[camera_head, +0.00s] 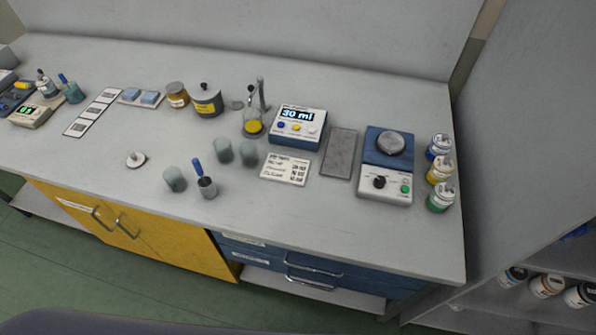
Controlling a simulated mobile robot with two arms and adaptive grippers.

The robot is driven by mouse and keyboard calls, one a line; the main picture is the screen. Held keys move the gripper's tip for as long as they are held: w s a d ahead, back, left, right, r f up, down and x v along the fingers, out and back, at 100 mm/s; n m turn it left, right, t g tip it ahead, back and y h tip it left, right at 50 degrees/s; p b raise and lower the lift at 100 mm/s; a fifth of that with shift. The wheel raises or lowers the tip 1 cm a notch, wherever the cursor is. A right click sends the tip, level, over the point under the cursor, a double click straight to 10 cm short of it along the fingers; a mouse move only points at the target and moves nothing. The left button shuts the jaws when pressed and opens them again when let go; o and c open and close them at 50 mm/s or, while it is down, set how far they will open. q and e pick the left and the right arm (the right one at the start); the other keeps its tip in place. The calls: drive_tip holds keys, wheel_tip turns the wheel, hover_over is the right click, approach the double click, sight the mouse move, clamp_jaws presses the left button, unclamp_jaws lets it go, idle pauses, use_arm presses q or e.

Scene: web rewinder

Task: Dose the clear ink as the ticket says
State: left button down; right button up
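A ticket (286,169) with small print lies on the bench in front of a blue dosing unit (298,127). The unit's display reads 30 ml. A flask with yellow liquid (253,124) stands at its left, under a small metal stand (262,95). Bottles with blue (439,147), yellow (440,170) and green (440,197) bands stand at the bench's right end. I cannot tell which container holds clear ink. Greyish cups (222,150) stand left of the ticket; they look empty. Neither of my grippers is in view.
A blue-and-white device with a round plate (387,167) stands beside a grey slab (340,153). A blue-handled brush in a small pot (206,183) is near the front edge. A lidded pot (206,99) stands behind. Several bottles (547,285) are on the lower right shelf.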

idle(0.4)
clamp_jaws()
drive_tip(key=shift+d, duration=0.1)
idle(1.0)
